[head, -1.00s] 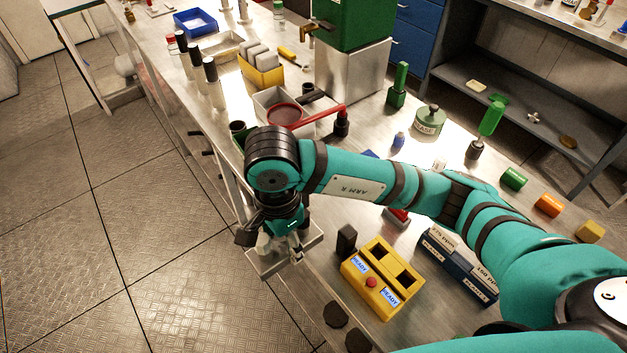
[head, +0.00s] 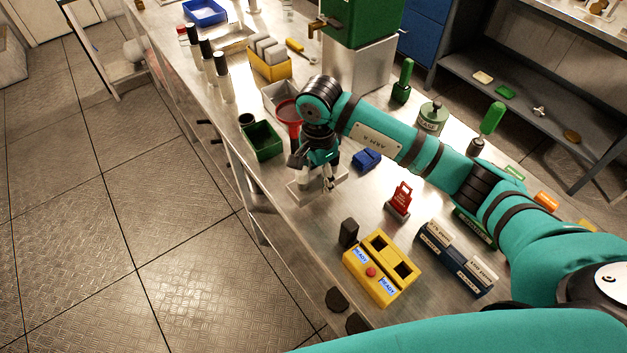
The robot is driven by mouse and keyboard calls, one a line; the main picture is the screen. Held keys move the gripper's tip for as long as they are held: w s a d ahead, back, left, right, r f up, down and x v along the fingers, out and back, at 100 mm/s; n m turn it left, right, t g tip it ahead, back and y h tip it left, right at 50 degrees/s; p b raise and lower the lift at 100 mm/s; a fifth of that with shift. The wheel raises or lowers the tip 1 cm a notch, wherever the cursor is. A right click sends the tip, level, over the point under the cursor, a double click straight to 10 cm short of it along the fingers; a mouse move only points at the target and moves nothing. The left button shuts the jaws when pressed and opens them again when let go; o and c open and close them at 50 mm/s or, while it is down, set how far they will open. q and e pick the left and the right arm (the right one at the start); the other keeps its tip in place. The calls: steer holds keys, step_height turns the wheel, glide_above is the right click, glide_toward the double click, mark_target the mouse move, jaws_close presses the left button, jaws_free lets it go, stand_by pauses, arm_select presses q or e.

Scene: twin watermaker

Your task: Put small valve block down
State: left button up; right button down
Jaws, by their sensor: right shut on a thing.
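The small valve block (head: 302,194) is a pale silver-grey block under my right gripper (head: 328,182), close to the left edge of the bench (head: 300,235). My right gripper points down and is shut on the block; its fingers hide part of it. The block looks to be over the bench top, but I cannot tell whether it touches the surface. My left gripper is not in view.
A green open bin (head: 264,141) and a red funnel-like part (head: 288,112) stand behind the gripper. A blue part (head: 366,159), a red tag stand (head: 400,200) and a yellow READY box (head: 382,268) lie to the right and front. Bare bench lies between.

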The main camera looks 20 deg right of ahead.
mark_target(318, 175)
steer(key=shift+w+d+r, duration=0.1)
steer(key=shift+w+d, duration=0.1)
steer(key=shift+w, duration=0.15)
step_height(318, 175, down, 3)
steer(key=shift+r+p, duration=0.1)
steer(key=shift+p, duration=0.7)
steer(key=shift+f, duration=0.35)
steer(key=shift+f, duration=0.1)
steer(key=shift+f, duration=0.1)
steer(key=c, duration=0.5)
jaws_free()
steer(key=shift+s, duration=0.15)
